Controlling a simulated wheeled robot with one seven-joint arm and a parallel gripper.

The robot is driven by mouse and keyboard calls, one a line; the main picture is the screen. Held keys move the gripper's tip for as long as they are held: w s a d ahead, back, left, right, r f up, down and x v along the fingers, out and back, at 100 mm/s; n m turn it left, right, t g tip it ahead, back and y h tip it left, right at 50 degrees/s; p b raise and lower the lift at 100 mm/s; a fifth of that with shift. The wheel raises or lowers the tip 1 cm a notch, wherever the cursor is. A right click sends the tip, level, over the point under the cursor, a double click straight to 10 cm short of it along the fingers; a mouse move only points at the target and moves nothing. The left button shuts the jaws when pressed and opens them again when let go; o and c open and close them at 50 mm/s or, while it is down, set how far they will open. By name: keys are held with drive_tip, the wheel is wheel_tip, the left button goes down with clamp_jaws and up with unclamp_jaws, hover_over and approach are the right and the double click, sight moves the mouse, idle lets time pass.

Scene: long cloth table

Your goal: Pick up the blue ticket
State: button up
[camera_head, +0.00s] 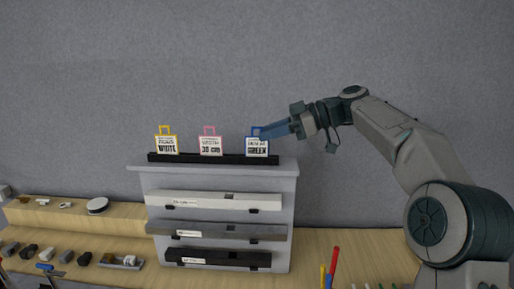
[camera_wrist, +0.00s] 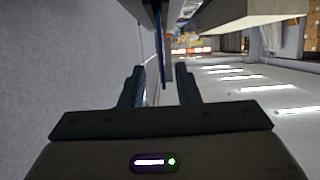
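The blue ticket (camera_head: 257,146) stands upright at the right end of a black rail (camera_head: 185,158), with a square loop handle on top. My gripper (camera_head: 264,132) reaches in from the right, its fingertips at the upper right of the ticket and its handle, partly covering them. In the wrist view, my gripper (camera_wrist: 160,84) has its two fingers apart. A thin blue edge of the ticket (camera_wrist: 161,50) shows edge-on between and beyond them, with clear gaps on both sides. Contact with a finger is not visible.
A yellow ticket (camera_head: 166,145) and a pink ticket (camera_head: 210,145) stand left on the same rail, atop a grey rack (camera_head: 282,215) with several bars. Small parts lie on the wooden table (camera_head: 100,213) at left. A red tool (camera_head: 333,262) stands at right. The wall is behind.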

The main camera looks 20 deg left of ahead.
sight(250, 139)
drive_tip(key=p+x, duration=0.2)
drive_tip(key=x, duration=0.3)
drive_tip(key=shift+s+a+f, duration=0.1)
drive_tip(key=shift+s+a, duration=0.1)
clamp_jaws()
